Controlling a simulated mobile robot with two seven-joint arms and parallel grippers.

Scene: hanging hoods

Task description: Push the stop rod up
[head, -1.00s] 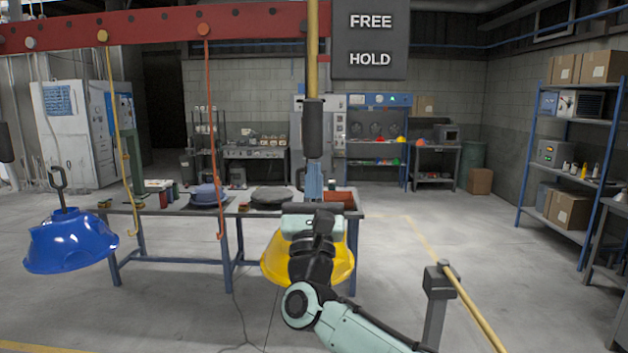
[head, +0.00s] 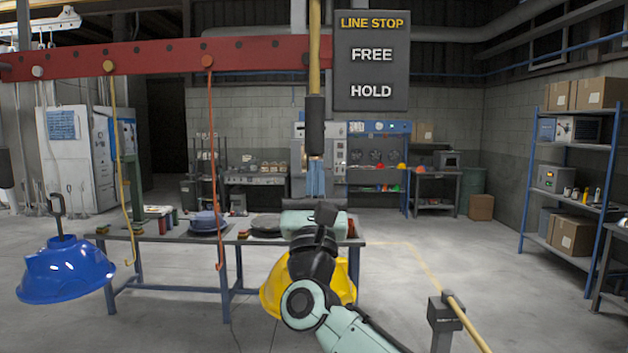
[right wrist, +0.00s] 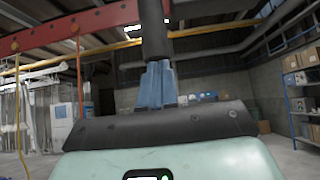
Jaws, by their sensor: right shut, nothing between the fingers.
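The stop rod (head: 315,60) is a yellow vertical rod with a black grip (head: 315,122) at its lower end. It hangs in front of the red beam, left of the LINE STOP sign (head: 371,62), which reads FREE above HOLD. My right gripper (head: 316,163) points up with its blue fingers together and empty. The fingertips are right under the grip and appear to touch its bottom end. In the right wrist view the blue fingers (right wrist: 156,68) meet the underside of the black grip (right wrist: 154,30). My left gripper is not in view.
A red beam (head: 150,62) carries cords and hooks. A workbench (head: 180,235) stands behind. A grey post (head: 443,320) with a yellow rail stands at lower right.

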